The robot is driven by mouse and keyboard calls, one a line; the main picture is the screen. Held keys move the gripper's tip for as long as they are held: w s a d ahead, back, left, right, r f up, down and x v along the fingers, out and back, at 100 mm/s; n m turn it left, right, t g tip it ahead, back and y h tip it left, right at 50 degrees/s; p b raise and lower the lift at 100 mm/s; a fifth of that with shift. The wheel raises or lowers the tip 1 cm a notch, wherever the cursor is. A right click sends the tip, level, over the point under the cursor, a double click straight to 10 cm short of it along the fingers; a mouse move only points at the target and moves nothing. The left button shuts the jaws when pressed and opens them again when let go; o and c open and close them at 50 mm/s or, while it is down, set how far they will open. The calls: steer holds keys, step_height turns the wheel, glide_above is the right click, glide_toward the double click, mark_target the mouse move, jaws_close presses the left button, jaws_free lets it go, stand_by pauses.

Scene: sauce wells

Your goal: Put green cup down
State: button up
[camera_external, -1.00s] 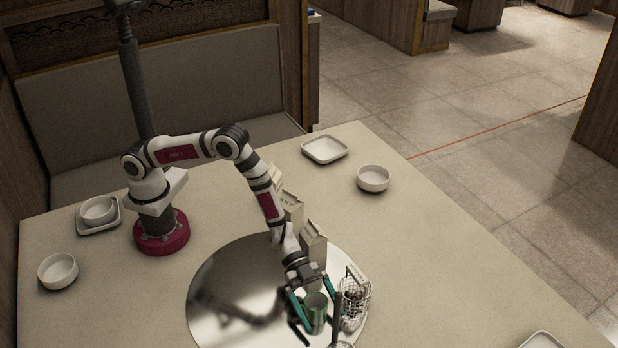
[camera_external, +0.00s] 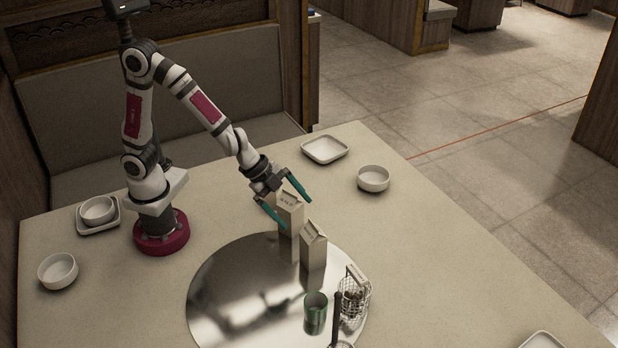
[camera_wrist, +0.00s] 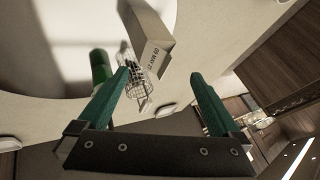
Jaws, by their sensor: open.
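The green cup (camera_external: 315,313) stands upright on the round shiny tray (camera_external: 215,300), left of the wire basket. In the wrist view the green cup (camera_wrist: 99,66) shows at the upper left, beyond my fingers. My gripper (camera_external: 290,213) is open and raised near the milk carton (camera_external: 289,214), well back from the cup. Its two teal fingers (camera_wrist: 163,85) are spread wide in the wrist view with nothing held between them.
A second carton (camera_external: 313,247) stands between my gripper and the cup. The wire basket (camera_external: 352,303) and a dark upright handle (camera_external: 337,315) are close to the cup's right. White bowls (camera_external: 373,179) and a square dish (camera_external: 325,149) lie on the table. The tray's left side is clear.

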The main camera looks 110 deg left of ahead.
steer(key=s+r+g, duration=0.2)
steer(key=s+g, duration=0.1)
steer(key=s, duration=1.1)
steer(key=s+r+n+g, duration=0.1)
steer(key=s+r+g, duration=0.2)
steer(key=s, duration=1.1)
steer(key=shift+d+g+y, duration=0.25)
steer(key=shift+g+y, duration=0.15)
steer(key=shift+g, duration=0.2)
